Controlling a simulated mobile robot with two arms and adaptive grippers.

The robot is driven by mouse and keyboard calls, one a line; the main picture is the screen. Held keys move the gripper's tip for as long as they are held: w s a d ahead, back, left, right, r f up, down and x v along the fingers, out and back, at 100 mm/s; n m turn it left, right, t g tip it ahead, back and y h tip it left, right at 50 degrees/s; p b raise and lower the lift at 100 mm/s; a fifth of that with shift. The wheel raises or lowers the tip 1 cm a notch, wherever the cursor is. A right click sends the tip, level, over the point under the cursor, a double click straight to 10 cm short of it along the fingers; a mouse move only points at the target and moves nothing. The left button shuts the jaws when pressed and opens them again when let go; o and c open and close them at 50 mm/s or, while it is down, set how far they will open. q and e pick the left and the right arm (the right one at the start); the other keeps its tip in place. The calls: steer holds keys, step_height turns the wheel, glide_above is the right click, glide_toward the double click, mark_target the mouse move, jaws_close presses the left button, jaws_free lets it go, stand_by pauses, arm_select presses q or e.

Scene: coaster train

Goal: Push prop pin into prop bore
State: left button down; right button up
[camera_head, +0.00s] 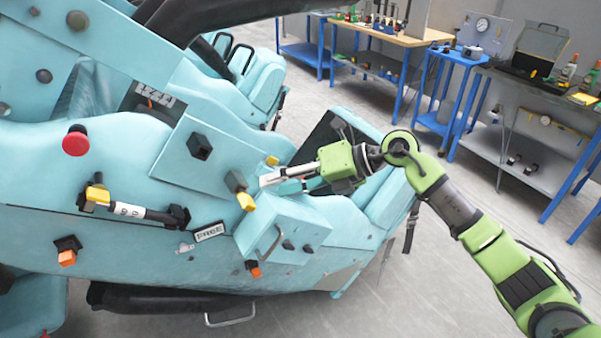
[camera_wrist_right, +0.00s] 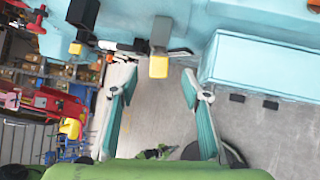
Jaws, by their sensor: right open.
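My right gripper (camera_head: 275,181) is open beside the train's light-blue side. In the right wrist view its two fingers (camera_wrist_right: 160,84) stand wide apart with nothing between them. My left gripper is out of view.
A light-blue box with a handle (camera_head: 270,242) juts out below my right gripper. A red button (camera_head: 76,141), a black block (camera_head: 199,146) and orange-ended fittings (camera_head: 66,257) also project. Workbenches (camera_head: 395,38) stand behind; the floor between is clear.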

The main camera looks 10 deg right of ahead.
mark_target(247, 195)
steer(key=p+x, duration=0.2)
steer(key=x, duration=0.5)
steer(key=shift+r, duration=0.1)
steer(key=shift+w+a+f, duration=0.1)
steer(key=shift+a+f, duration=0.2)
steer(key=shift+a, duration=0.05)
steer(key=c, duration=1.1)
jaws_close()
